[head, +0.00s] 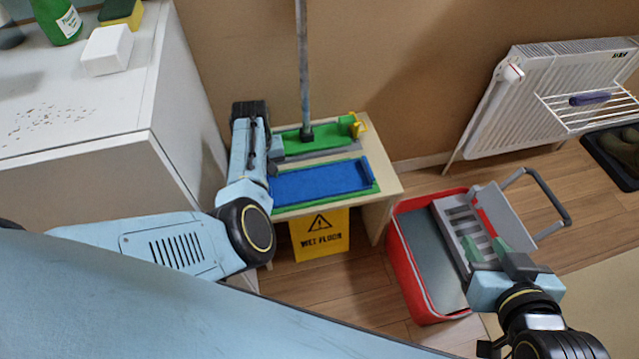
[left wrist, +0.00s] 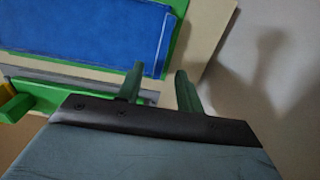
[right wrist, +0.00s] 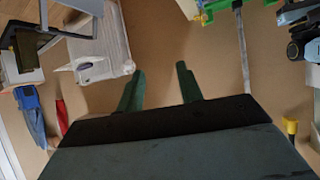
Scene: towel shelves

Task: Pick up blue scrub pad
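The blue scrub pad (head: 318,182) lies flat on a green backing on the small table (head: 388,186). It also shows in the left wrist view (left wrist: 85,32), at the upper left. My left gripper (left wrist: 158,72) is open with nothing between its fingers. In the head view, its arm reaches down at the pad's left end, and its fingertips are hard to make out there. My right gripper (head: 487,247) is open and empty over the red bucket (head: 401,274), well to the right of the pad. Its spread fingers also show in the right wrist view (right wrist: 159,78).
A green mop head (head: 330,137) with an upright pole (head: 303,70) sits behind the pad. A yellow wet floor sign (head: 320,238) stands in front of the table. A white cabinet (head: 100,170) is close on the left. A white radiator (head: 545,95) is at the right.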

